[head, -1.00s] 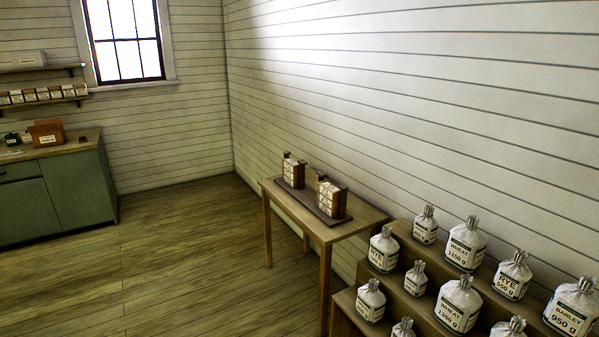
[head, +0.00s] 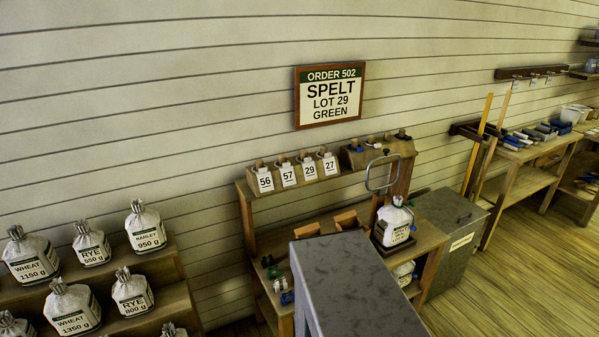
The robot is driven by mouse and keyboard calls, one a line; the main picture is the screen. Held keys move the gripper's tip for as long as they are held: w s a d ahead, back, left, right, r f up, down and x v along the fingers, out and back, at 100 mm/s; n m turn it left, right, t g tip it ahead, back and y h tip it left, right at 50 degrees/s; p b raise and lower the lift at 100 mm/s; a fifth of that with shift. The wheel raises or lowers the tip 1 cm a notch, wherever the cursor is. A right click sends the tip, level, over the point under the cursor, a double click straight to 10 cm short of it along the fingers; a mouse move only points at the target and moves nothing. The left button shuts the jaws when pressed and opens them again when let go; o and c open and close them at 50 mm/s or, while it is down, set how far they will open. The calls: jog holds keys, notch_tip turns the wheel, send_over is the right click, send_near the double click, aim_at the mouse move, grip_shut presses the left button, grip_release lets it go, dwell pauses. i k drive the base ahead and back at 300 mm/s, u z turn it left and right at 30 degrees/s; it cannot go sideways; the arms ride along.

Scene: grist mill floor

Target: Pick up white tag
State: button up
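White tags hang in a row on the front of a wooden rack at the middle of the head view. They read 56 (head: 264,180), 57 (head: 287,175), 29 (head: 309,168) and 27 (head: 330,164). Each hangs below a small wooden peg or block. A framed sign (head: 330,96) on the wall above reads ORDER 502, SPELT, LOT 29, GREEN. My gripper is not in view, so I cannot tell its state.
A labelled sack (head: 393,224) stands in a dark tray on the bench, right of the tags. A grey bin (head: 450,235) stands further right. Stepped shelves (head: 160,272) with flour sacks are at left. A grey speckled block hides the bench's lower middle. Floor is open at lower right.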

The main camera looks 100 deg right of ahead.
aim_at(287, 171)
jog(key=u, duration=0.5)
jog(key=k, duration=0.15)
jog(key=z, duration=2.6)
jog(key=k, duration=0.55)
jog(key=u, duration=0.2)
jog(key=i, duration=0.55)
